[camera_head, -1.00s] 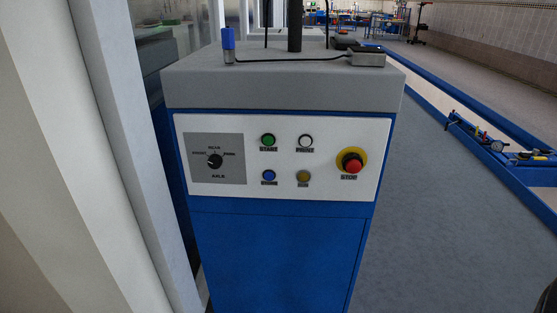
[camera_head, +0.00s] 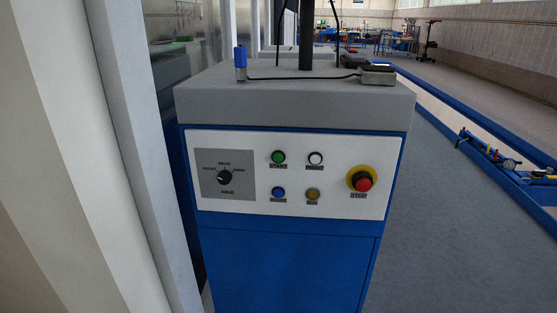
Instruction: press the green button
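The green button (camera_head: 278,157) is a small round button labelled START, on the white control panel (camera_head: 330,200) of a blue cabinet with a grey top. It sits in the upper row, left of a white button (camera_head: 316,158). A blue button (camera_head: 278,192) is below it and a yellow button (camera_head: 313,194) is below and to the right. Nothing covers the green button. Neither of my grippers shows in the view.
A red STOP button (camera_head: 362,181) on a yellow ring is at the panel's right, a black knob (camera_head: 224,177) at its left. A pale pillar (camera_head: 95,150) stands close on the left. Grey floor (camera_head: 460,230) is open on the right, beside a blue-edged pit.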

